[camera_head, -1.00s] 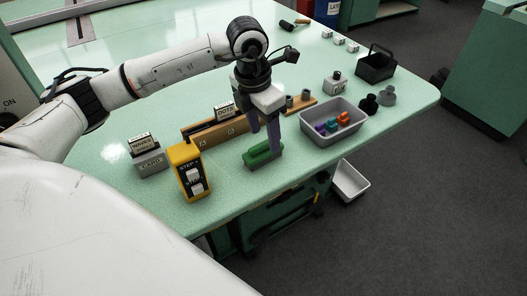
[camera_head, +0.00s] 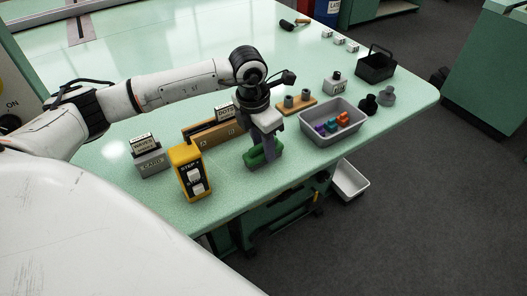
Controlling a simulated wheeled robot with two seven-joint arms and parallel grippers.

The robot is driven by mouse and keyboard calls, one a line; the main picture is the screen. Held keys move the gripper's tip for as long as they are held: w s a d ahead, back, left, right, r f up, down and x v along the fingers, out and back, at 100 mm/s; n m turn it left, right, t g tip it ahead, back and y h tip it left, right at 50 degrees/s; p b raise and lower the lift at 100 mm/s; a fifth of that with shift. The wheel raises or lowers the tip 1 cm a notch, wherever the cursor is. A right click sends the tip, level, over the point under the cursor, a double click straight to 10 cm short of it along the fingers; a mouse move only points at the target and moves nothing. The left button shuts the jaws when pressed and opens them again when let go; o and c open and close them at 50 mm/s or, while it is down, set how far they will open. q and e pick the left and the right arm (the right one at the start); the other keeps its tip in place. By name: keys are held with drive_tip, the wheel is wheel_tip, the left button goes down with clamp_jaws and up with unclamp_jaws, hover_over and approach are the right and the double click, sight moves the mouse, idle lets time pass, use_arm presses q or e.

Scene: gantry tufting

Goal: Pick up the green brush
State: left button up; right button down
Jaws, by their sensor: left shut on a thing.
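The green brush (camera_head: 254,160) is near the table's front edge, right of the yellow control box. My left gripper (camera_head: 267,154) reaches down on it from above, with its fingers around the brush's middle. It is shut on the green brush. The fingers hide part of the brush, and I cannot tell whether its underside touches the table. My right gripper is out of view.
The yellow control box (camera_head: 191,174) and a grey card holder (camera_head: 151,161) stand to the left. A wooden rack (camera_head: 203,139) is behind. A grey bin (camera_head: 334,137) with several coloured pieces is to the right. The table's front edge is close.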

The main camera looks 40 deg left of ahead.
use_arm(q)
wheel_tip(320, 180, up, 10)
drive_tip(key=shift+r+b, duration=0.1)
drive_tip(key=shift+b, duration=0.3)
